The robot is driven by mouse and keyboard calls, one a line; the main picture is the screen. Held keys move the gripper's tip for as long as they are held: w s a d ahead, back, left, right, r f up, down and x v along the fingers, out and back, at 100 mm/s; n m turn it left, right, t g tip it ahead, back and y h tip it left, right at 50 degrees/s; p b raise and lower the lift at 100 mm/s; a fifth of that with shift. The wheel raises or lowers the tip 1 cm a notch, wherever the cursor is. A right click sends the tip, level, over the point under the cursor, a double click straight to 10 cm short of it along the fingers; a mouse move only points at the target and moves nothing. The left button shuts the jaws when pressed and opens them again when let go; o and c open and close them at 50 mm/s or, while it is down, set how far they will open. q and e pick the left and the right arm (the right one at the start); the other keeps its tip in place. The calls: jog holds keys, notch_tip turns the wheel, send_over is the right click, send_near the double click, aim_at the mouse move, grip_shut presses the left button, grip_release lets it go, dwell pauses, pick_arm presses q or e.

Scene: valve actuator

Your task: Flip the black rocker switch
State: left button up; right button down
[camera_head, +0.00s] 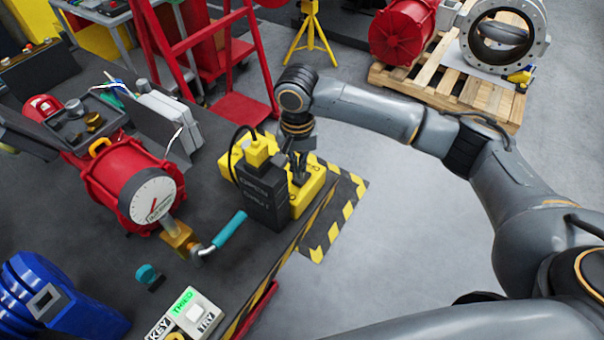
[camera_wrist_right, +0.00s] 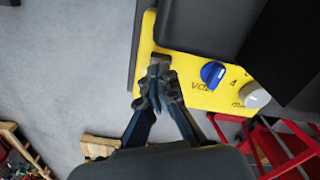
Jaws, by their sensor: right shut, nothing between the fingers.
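A yellow box (camera_head: 308,193) stands on the dark bench, behind a black block marked OPEN and SHUT (camera_head: 263,193). My right gripper (camera_head: 298,178) reaches down over the yellow box from above. In the right wrist view the gripper (camera_wrist_right: 157,75) is shut and empty, its tips over the edge of the yellow panel (camera_wrist_right: 190,84). A blue knob (camera_wrist_right: 213,74) and a pale grey knob (camera_wrist_right: 254,95) sit on this panel, to the right of the tips. A small dark patch shows at the tips. I cannot tell whether it is the black rocker switch. My left gripper is not in view.
A red actuator with a dial (camera_head: 151,197) and a teal-handled lever (camera_head: 229,229) stand left of the black block. Open floor (camera_head: 390,240) lies to the right.

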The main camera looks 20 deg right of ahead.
aim_at(298, 180)
jog(key=shift+f, duration=1.1)
dwell(0.5)
jog(key=shift+s, duration=0.1)
notch_tip(298, 180, up, 7)
jog(key=p, duration=0.9)
dwell(0.4)
